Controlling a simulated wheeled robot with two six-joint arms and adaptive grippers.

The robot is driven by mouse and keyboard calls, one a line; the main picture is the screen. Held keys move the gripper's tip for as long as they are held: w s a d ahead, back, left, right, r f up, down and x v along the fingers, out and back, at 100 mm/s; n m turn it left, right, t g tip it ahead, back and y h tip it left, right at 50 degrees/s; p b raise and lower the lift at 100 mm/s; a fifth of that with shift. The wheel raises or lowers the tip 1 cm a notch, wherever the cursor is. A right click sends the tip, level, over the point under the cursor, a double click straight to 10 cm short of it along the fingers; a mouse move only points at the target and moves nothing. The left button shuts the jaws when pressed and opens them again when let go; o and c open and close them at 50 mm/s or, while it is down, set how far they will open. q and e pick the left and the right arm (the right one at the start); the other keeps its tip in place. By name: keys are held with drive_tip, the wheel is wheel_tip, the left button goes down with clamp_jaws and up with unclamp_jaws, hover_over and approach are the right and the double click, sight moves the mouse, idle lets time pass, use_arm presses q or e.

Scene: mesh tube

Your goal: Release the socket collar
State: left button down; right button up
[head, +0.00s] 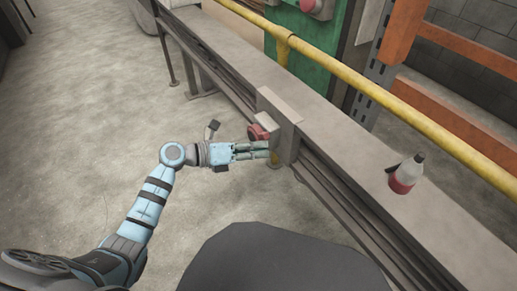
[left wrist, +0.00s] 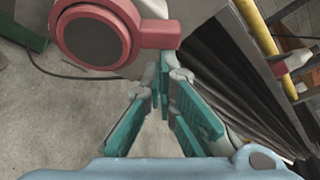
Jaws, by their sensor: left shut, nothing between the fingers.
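The socket collar is a red ring (head: 257,131) around a dark round cap, on the side of a grey box (head: 285,120) fixed to the bench. In the left wrist view the red collar (left wrist: 95,33) fills the upper left, with a red lever (left wrist: 157,35) reaching right. My left gripper (head: 268,150) is beside the grey box, just below the collar in the head view. In the left wrist view its teal fingers (left wrist: 163,62) meet, shut and empty, just under the lever. I cannot tell whether they touch it. My right gripper is not in view.
The long grey bench (head: 345,182) runs diagonally, with a yellow rail (head: 400,108) above it. A bottle with red contents (head: 403,179) stands on the bench. A green cabinet (head: 305,38) and orange rack beams (head: 455,112) are behind. The floor left of the bench is mostly clear.

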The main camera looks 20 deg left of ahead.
sight(262, 134)
use_arm(q)
drive_tip(key=shift+r, duration=0.15)
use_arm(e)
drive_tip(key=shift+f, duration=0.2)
use_arm(q)
drive_tip(key=n+p, duration=0.1)
drive_tip(key=r+n+h, duration=0.1)
drive_tip(key=n, duration=0.1)
drive_tip(key=w+a+r+n+h+p, duration=0.1)
drive_tip(key=shift+r+n+p, duration=0.2)
drive_tip(key=shift+n+p, duration=0.1)
drive_tip(key=shift+n, duration=0.1)
drive_tip(key=shift+w+a+r+n+h, duration=0.15)
drive_tip(key=shift+a+r+n+h, duration=0.05)
drive_tip(key=shift+n, duration=0.35)
drive_tip(key=shift+w+a+r+n+h, duration=0.1)
drive_tip(key=shift+a+r+n+h, duration=0.1)
drive_tip(key=shift+n, duration=0.35)
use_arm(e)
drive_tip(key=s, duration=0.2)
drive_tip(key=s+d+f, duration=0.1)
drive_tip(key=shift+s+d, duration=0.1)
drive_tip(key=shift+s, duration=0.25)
use_arm(q)
drive_tip(key=shift+d, duration=0.1)
